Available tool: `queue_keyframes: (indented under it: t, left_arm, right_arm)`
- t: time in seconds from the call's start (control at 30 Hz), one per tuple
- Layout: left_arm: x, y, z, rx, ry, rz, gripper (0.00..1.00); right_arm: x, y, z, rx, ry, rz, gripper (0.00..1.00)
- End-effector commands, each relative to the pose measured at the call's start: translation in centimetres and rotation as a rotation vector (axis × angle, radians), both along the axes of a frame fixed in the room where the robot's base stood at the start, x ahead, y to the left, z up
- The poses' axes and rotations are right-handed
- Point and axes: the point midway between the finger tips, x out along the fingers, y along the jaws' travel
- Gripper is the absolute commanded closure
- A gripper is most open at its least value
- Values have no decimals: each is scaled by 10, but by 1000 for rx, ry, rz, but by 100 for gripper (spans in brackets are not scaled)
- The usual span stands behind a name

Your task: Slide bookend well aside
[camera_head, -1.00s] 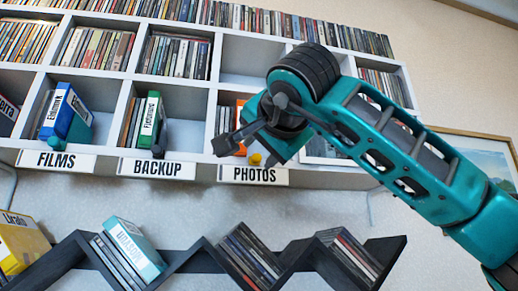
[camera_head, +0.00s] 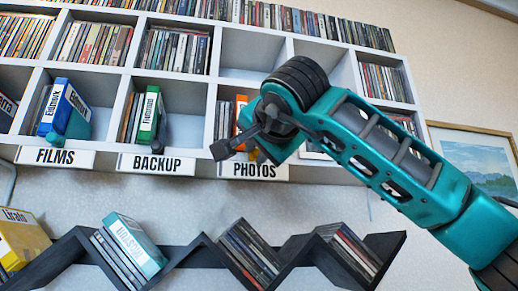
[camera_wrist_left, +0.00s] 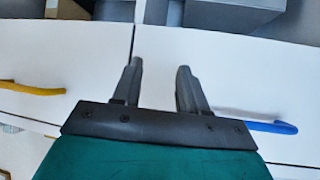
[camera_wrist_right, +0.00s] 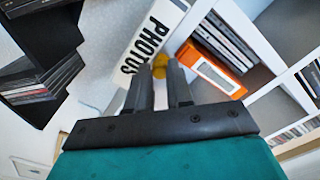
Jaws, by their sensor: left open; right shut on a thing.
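The yellow bookend (camera_wrist_right: 160,62) shows as a small rounded patch at the fingertips in the right wrist view, beside an orange disc case (camera_wrist_right: 212,70) in the PHOTOS compartment. My right gripper (camera_wrist_right: 157,72) is shut on it; the fingers hide most of it. In the head view my right gripper (camera_head: 228,147) is at the front of the PHOTOS compartment, and its wrist covers much of that compartment. The PHOTOS label (camera_head: 254,170) is below it. My left gripper (camera_wrist_left: 157,68) is open and empty in front of white surfaces in the left wrist view.
The BACKUP compartment (camera_head: 157,165) left of PHOTOS holds a green case and a dark bookend. A blue case (camera_head: 64,108) stands in FILMS. A dark zigzag shelf (camera_head: 183,256) with discs is below. In the left wrist view there are yellow (camera_wrist_left: 30,88) and blue (camera_wrist_left: 270,127) handles.

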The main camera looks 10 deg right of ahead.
Motion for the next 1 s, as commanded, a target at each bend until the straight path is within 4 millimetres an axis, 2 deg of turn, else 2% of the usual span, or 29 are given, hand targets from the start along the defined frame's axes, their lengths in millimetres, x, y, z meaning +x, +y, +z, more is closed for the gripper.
queue_keyframes:
  t: [0.5, 0.57, 0.8, 1.0]
  left_arm:
    - [0, -1, 0, -2, -1, 0, 57]
    - [1, -1, 1, -2, -2, 0, 57]
    - [2, 0, 4, -1, -5, 0, 57]
    - [3, 0, 5, -1, -7, 1, 57]
  right_arm:
    - [0, -3, 0, 1, -1, -1, 100]
    - [0, -10, 1, 2, 0, -3, 100]
    - [0, -61, 1, 5, 0, -4, 100]
    - [0, -81, 1, 2, 0, -3, 100]
